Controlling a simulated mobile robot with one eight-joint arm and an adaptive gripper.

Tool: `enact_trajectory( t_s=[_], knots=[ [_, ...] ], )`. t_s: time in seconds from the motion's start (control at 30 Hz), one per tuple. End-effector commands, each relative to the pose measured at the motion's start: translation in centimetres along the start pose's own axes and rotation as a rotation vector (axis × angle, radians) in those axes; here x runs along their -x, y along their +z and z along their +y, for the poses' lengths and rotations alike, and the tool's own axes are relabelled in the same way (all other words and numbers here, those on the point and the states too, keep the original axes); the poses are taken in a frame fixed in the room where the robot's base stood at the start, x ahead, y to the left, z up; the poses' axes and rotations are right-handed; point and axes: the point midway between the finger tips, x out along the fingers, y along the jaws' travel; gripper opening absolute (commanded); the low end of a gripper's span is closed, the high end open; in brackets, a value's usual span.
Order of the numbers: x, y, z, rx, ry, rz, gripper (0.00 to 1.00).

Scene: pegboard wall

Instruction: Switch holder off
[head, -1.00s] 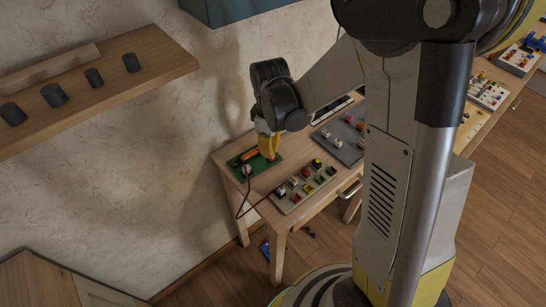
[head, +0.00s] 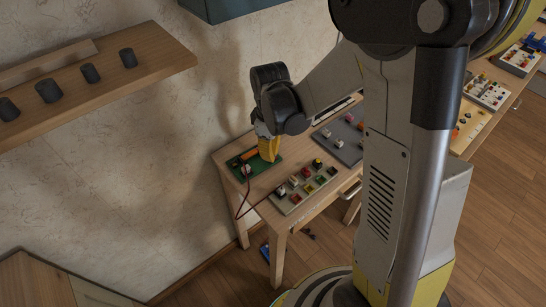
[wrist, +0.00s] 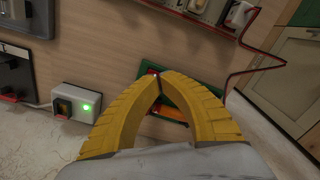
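A green board (head: 262,166) lies at the left end of the wooden table, with an orange part (head: 248,156) and a small white part (head: 247,169) on it. My gripper (head: 268,159) points down over the board's right part. In the wrist view, my yellow fingers (wrist: 159,76) meet at the tips and hide much of the board (wrist: 180,99). A bit of red shows by the tips; I cannot tell what it is. I cannot tell which part is the holder's switch. A white box (wrist: 88,100) with a dark switch and lit green light is beside my fingers.
A pale panel (head: 291,208) with several coloured switches is in front, joined to the board by red wires (head: 240,205). A grey panel (head: 350,152) lies to the right. A wall shelf (head: 160,50) with several dark cylinders is at upper left.

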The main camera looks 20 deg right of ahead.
Motion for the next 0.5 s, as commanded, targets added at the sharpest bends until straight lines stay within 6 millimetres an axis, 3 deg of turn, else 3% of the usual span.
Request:
enact_trajectory(
  t_s=[0.5],
  knots=[
    [-0.85,0.0,0.0,0.0,0.0,0.0,0.0]
  ],
)
